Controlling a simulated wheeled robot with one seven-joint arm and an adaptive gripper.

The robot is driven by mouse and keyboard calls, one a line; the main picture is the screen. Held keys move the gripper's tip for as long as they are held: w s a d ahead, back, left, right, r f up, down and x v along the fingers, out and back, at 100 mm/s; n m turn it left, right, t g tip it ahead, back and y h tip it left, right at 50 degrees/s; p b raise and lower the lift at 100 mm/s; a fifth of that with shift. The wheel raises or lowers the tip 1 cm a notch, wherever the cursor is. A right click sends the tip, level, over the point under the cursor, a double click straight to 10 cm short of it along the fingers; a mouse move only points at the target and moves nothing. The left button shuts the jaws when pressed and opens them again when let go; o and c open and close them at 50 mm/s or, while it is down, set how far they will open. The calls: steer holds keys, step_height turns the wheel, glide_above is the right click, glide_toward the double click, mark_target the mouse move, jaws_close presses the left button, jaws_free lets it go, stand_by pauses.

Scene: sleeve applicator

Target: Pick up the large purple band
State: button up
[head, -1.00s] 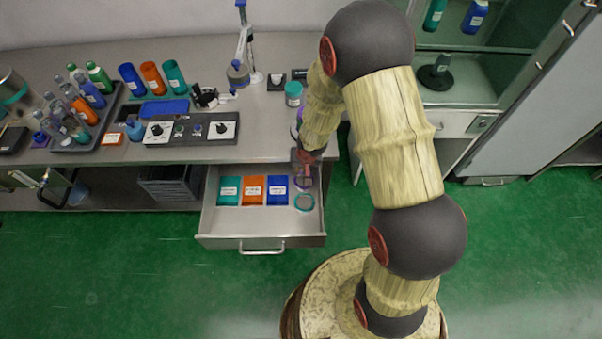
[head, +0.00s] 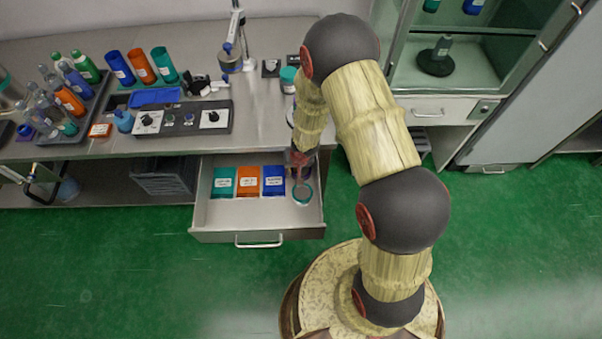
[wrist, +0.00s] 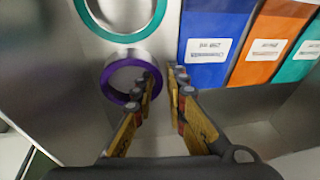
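The purple band (wrist: 108,76) is a ring lying in the open drawer, beside the teal-rimmed ring (wrist: 84,14) in the wrist view. My gripper (wrist: 163,76) is over the band's right side, with its fingers apart by a narrow gap. The left fingers overlap the ring's opening and the right fingers are just outside its right edge. Part of the band's right rim is hidden by the fingers. In the head view my gripper (head: 299,158) is low in the drawer's back right corner, and the band is mostly hidden there.
The open drawer (head: 240,220) also holds the teal ring (head: 303,193) and blue (head: 274,180), orange (head: 248,181) and teal (head: 224,182) labelled packs left of my gripper. The drawer's front left is bare. The bench top (head: 200,146) overhangs behind it.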

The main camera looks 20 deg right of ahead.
steer(key=shift+f, duration=0.1)
jaws_close()
stand_by(0.3)
steer(key=shift+w+a+r+p, duration=0.1)
steer(key=shift+a+r+p, duration=0.1)
steer(key=shift+r+p, duration=0.3)
step_height(320, 180, up, 7)
steer(key=p, duration=0.5)
steer(key=shift+f, duration=0.2)
steer(key=w+a, duration=0.1)
steer(key=a, duration=0.5)
steer(key=w+a, duration=0.1)
steer(key=a, duration=0.6)
steer(key=w+a, duration=0.2)
steer(key=a, duration=0.4)
steer(key=shift+w+a+f, duration=0.1)
steer(key=shift+a+f, duration=0.05)
steer(key=shift+f, duration=0.2)
steer(key=shift+r, duration=0.15)
step_height(320, 180, up, 3)
steer(key=p, duration=0.2)
steer(key=shift+p, duration=0.3)
